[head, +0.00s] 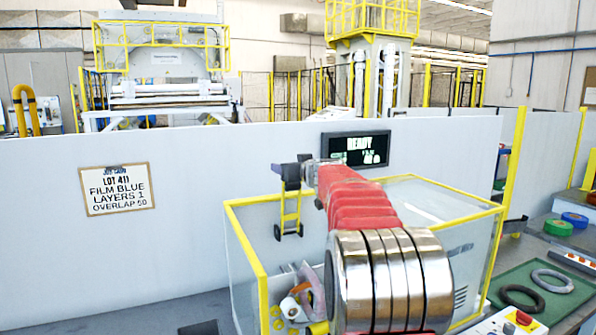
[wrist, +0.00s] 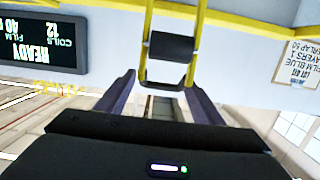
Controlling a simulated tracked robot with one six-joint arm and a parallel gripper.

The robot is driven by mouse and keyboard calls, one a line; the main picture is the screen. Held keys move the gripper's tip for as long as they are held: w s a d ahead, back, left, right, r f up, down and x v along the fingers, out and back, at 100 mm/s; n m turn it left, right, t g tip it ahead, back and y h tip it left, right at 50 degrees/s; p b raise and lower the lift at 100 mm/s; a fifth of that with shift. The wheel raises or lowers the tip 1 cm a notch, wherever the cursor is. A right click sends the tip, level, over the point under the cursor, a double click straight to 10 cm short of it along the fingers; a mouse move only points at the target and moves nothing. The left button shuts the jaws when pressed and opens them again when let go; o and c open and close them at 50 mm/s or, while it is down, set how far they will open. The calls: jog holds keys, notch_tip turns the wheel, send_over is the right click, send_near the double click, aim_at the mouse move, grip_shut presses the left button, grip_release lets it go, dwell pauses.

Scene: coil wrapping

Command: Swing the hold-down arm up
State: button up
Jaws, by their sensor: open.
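The hold-down arm (head: 291,208) appears to be the narrow yellow frame with dark parts in front of the grey wall. In the upside-down wrist view, its two yellow rails (wrist: 148,22) carry a black roller (wrist: 172,46) and end in a black crossbar. My gripper (head: 290,172) is at one end of this frame in the head view. In the wrist view, its open purple-grey fingers (wrist: 162,88) stand on either side of the crossbar. I cannot tell whether they touch it.
A yellow-edged guard (head: 246,255) surrounds this area. A READY display (head: 356,149) and job card (head: 116,189) are by the wall. A green mat (head: 520,295) with rings lies at right.

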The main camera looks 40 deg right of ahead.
jog(key=v, duration=1.3)
jog(key=shift+s, duration=0.3)
jog(key=shift+f, duration=0.15)
